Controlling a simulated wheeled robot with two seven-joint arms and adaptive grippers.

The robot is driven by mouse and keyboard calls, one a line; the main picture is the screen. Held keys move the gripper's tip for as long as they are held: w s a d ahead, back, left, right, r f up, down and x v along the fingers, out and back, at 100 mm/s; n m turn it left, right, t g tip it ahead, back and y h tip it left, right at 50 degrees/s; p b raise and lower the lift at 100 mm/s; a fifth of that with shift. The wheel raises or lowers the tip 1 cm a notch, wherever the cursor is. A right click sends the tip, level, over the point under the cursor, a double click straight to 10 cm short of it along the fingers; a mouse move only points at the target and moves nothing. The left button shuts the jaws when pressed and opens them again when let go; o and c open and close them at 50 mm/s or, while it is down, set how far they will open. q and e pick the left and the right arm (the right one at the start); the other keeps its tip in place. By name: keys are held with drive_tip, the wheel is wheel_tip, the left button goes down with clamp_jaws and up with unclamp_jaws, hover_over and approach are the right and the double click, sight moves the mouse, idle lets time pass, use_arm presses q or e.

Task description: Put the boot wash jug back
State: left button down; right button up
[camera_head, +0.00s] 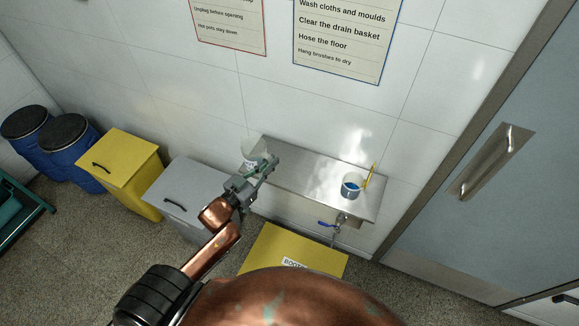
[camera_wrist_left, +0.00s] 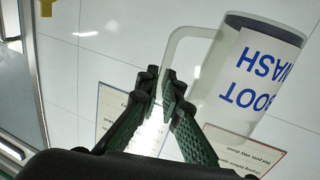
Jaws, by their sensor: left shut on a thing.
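The boot wash jug (camera_head: 252,148) is a pale, see-through jug at the left end of a steel wall shelf (camera_head: 305,180). In the left wrist view the jug (camera_wrist_left: 245,85) is large, with blue "BOOT WASH" lettering on a white label and a clear handle on its left side. My left gripper (camera_head: 266,164) is at the jug, and in the wrist view its fingertips (camera_wrist_left: 163,88) are closed on the lower part of the handle. Part of the jug is hidden behind the gripper in the head view. I cannot tell whether its base touches the shelf. My right gripper is not in view.
A blue-and-white cup (camera_head: 351,186) with a yellow-handled tool stands at the shelf's right part. A blue-handled tap (camera_head: 330,224) is below. A yellow box (camera_head: 290,252), grey bin (camera_head: 185,190), yellow bin (camera_head: 118,170) and blue drums (camera_head: 70,140) stand around. The shelf's middle is clear.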

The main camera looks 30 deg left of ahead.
use_arm(q)
drive_tip(key=w+d+f, duration=0.1)
drive_tip(key=w+f, duration=0.2)
drive_tip(key=w, duration=0.1)
drive_tip(key=w+d+f+p, duration=0.1)
drive_tip(key=w+d+f, duration=0.1)
drive_tip(key=w+f, duration=0.2)
drive_tip(key=w+d+f+p, duration=0.1)
drive_tip(key=w+f, duration=0.3)
drive_tip(key=shift+w+d+f, duration=0.15)
drive_tip(key=shift+d+f, duration=0.1)
drive_tip(key=shift+d, duration=0.05)
drive_tip(key=shift+f, duration=0.25)
drive_tip(key=shift+f, duration=0.15)
drive_tip(key=c, duration=2.1)
unclamp_jaws()
